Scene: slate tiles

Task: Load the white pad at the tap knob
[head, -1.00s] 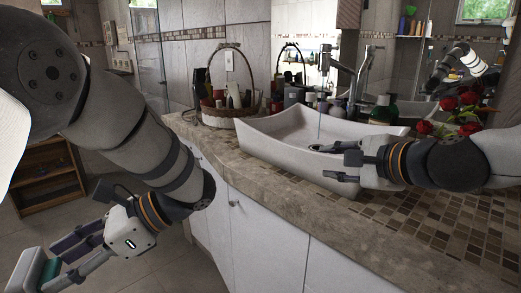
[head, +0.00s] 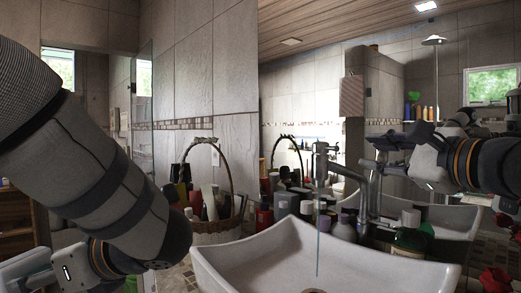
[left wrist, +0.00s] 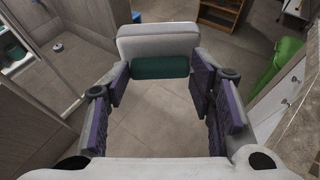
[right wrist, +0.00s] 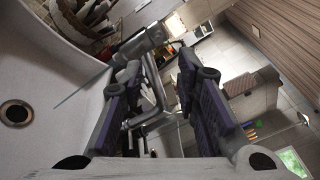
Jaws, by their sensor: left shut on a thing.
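A white pad (left wrist: 158,42) with a dark green part (left wrist: 161,67) shows at the fingertips of my left gripper (left wrist: 160,80), which is shut on it. In the head view that gripper is at the lower left, partly cut off. A chrome tap (head: 366,183) stands behind the white sink (head: 225,268), with a thin blue-grey stream falling from it; I cannot make out its knob clearly. My right gripper (head: 388,142) is raised at the tap's right and empty. In the right wrist view its fingers (right wrist: 160,82) are apart, with the tap (right wrist: 150,90) showing beyond and between them.
A wicker basket (head: 230,226) of toiletries stands left of the sink. Several bottles, one of them green (head: 411,240), crowd behind the sink near the tap. Red roses (head: 495,280) are at the lower right. A mirror backs the counter. Floor below the left gripper is clear.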

